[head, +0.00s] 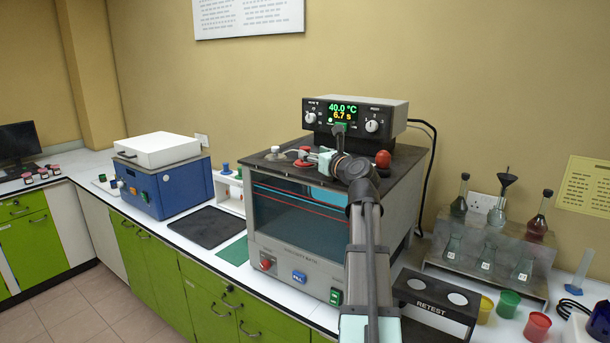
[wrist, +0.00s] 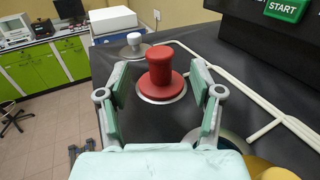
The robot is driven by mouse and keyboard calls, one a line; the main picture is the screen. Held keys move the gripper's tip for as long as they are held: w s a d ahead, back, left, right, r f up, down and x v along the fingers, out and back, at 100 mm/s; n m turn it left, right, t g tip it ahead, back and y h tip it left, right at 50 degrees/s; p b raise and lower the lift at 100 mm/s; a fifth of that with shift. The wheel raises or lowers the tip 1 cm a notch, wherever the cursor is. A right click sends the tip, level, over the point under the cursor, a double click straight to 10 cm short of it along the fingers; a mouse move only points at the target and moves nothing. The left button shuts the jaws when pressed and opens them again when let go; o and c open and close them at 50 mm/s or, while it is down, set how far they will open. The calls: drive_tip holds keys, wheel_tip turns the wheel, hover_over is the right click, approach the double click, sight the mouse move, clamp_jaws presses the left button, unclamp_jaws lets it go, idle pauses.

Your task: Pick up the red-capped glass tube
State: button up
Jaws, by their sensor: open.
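The red cap (wrist: 160,68) of the tube stands upright on a round metal collar in the dark top of the bath, in the middle of the wrist view. In the head view the red cap (head: 302,162) is small and partly covered by my gripper. No glass shows below the cap in the wrist view. My gripper (wrist: 159,78) is open, with one pale green finger on each side of the cap and a visible gap at both sides. In the head view my gripper (head: 308,155) is low over the left part of the bath top.
A white-capped knob (wrist: 134,43) stands just beyond the red cap. White tubing (wrist: 235,85) runs along the right. A red ball-like cap (head: 383,158) sits at the right of the bath top. The control box (head: 355,115) rises behind. A RETEST rack (head: 435,303) stands right of the bath.

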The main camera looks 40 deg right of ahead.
sight(308, 150)
drive_tip(key=shift+w+d+r+p, duration=0.1)
drive_tip(key=shift+w+p, duration=0.1)
drive_tip(key=shift+w, duration=0.6)
drive_tip(key=shift+w+d+f+p, duration=0.15)
drive_tip(key=shift+w+p, duration=0.1)
drive_tip(key=shift+w, duration=0.5)
drive_tip(key=shift+w+d+r+p, duration=0.1)
drive_tip(key=shift+w+r+p, duration=0.1)
drive_tip(key=shift+w, duration=0.95)
drive_tip(key=shift+c, duration=0.2)
clamp_jaws()
